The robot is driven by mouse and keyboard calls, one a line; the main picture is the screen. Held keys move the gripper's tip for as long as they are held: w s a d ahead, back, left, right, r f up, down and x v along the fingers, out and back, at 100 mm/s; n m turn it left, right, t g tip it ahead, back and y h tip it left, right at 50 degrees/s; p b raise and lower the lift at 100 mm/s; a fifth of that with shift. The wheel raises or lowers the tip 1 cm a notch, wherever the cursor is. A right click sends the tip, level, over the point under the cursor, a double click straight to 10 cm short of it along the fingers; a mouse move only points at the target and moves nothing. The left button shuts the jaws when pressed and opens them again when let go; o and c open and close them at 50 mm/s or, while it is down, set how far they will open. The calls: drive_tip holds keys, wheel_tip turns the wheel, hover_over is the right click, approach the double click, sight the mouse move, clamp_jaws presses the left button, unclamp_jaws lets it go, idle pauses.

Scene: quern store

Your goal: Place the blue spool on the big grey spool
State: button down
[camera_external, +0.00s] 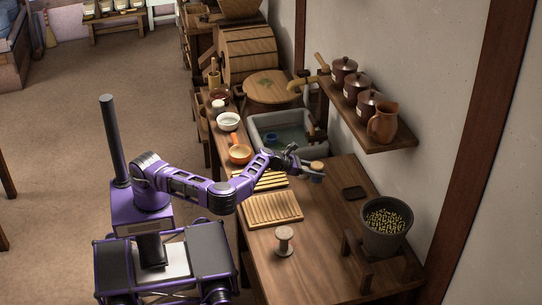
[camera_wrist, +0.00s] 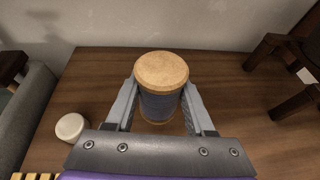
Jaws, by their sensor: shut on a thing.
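The blue spool (camera_wrist: 161,104) has pale wooden ends and dark blue-grey thread, and stands upright between the fingers of my gripper (camera_wrist: 160,108). In the external view my gripper (camera_external: 308,171) is at the far part of the bench, shut on the blue spool (camera_external: 317,179). I cannot tell whether its lower end touches the bench. The big grey spool (camera_external: 284,241), pale with a wide top, stands upright on the near part of the bench, apart from and nearer the camera than my gripper. It is not recognisable in the wrist view.
A slatted wooden rack (camera_external: 272,209) lies left of the gripper. A sink (camera_external: 276,123) lies beyond. A white round thing (camera_wrist: 71,127) sits left of my gripper. A shelf (camera_external: 371,125) overhangs.

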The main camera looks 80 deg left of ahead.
drive_tip(key=shift+d+r, duration=0.35)
drive_tip(key=shift+r, duration=0.15)
drive_tip(key=s+d+r+n+y, duration=0.1)
drive_tip(key=s+d+r, duration=0.25)
drive_tip(key=d, duration=0.35)
drive_tip(key=s+d+r+n+y, duration=0.15)
drive_tip(key=d+r, duration=0.25)
drive_tip(key=d, duration=0.4)
drive_tip(key=n+y+b, duration=0.1)
drive_tip(key=y+b, duration=0.1)
hover_over(284, 232)
wheel_tip(284, 232, down, 8)
drive_tip(key=shift+r, duration=0.25)
drive_tip(key=shift+f, duration=0.1)
drive_tip(key=shift+c, duration=1.3)
unclamp_jaws()
drive_tip(key=shift+f, duration=0.1)
